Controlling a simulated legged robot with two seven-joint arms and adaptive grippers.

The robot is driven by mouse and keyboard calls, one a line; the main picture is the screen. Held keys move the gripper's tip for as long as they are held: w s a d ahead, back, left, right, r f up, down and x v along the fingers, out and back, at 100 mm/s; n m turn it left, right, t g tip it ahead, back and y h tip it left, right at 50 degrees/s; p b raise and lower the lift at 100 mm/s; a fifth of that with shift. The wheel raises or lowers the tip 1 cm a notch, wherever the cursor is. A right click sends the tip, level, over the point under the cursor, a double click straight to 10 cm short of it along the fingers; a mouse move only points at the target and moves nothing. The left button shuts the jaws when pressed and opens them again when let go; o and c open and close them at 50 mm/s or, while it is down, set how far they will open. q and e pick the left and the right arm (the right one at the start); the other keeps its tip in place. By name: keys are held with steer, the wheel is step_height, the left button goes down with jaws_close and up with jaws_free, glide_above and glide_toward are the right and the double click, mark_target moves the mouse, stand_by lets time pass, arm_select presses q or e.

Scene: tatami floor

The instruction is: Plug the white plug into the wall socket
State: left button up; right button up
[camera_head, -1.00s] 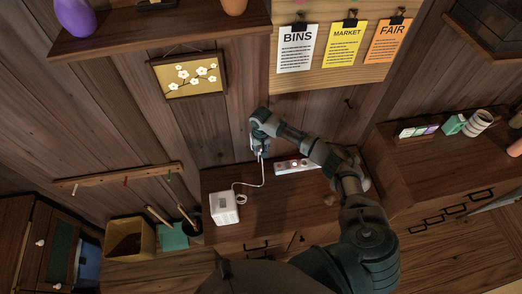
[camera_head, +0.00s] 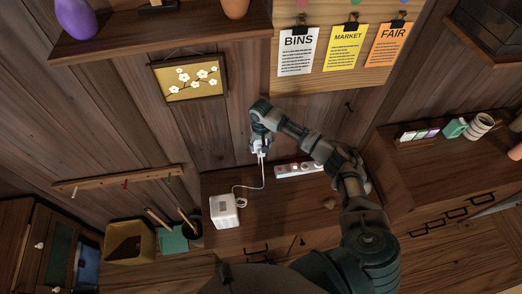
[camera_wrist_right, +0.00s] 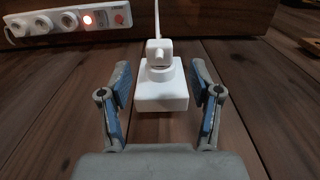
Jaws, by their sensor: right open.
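The white plug (camera_wrist_right: 159,52) sits up against a square white socket (camera_wrist_right: 161,96) on the wooden wall; it looks lined up with the socket face, but how deep it sits I cannot tell. Its cord leaves the plug's far end. In the head view the white socket and plug (camera_head: 260,148) are partly hidden by my right gripper. My right gripper (camera_wrist_right: 160,82) is open, its fingers on either side of the socket with a gap to each side, holding nothing. The white cord (camera_head: 262,176) runs down to a white box (camera_head: 223,210) on the desk. My left gripper is not in view.
A white power strip (camera_head: 298,169) with a red light lies at the right on the desk; it also shows in the wrist view (camera_wrist_right: 68,22). A peg rail (camera_head: 120,177) and a framed flower picture (camera_head: 188,77) are on the wall. The desk's front middle is mostly clear.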

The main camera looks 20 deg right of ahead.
step_height(320, 180, up, 7)
stand_by(0.3)
steer(key=shift+s, duration=0.1)
stand_by(0.4)
